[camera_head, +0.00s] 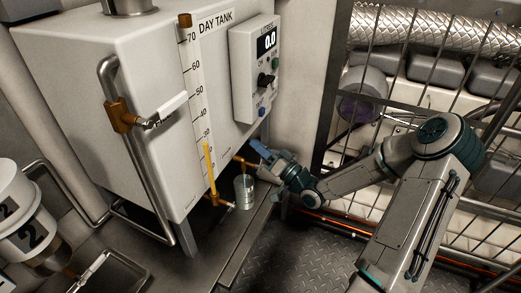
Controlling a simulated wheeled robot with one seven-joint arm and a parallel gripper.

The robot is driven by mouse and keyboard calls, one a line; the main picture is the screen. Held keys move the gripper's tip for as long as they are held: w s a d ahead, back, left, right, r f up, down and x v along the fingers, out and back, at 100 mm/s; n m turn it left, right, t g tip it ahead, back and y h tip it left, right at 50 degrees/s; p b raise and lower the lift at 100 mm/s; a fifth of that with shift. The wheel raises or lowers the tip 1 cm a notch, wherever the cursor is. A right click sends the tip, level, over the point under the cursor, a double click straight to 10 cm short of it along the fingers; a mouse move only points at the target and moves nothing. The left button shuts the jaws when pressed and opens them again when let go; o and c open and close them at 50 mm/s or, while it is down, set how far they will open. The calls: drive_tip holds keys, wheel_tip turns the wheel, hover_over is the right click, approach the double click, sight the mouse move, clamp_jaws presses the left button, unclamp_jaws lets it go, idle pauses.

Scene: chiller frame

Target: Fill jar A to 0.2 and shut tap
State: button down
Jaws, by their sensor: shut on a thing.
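The white day tank (125,75) fills the left and middle of the head view. A brass tap (244,161) comes out low on its right side. A small grey metal jar (244,193) stands upright below the tap; I cannot read a letter on it. My gripper (266,157) is at the tap, shut on what looks like its blue handle (257,146). A thin bluish line shows between spout and jar; I cannot tell whether liquid is flowing. The level inside the jar is too small to tell.
A control box (256,72) on the tank reads 0.0. A yellow sight gauge (209,168) stands by the scale. A pipe with a white lever (158,112) is at left. White numbered canisters (28,222) stand lower left. A wire fence (430,75) is at right.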

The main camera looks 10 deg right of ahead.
drive_tip(key=shift+s, duration=0.1)
idle(0.4)
drive_tip(key=c, duration=1.4)
unclamp_jaws()
drive_tip(key=p+v, duration=0.1)
drive_tip(key=v, duration=1.3)
drive_tip(key=shift+p, duration=0.3)
idle(4.0)
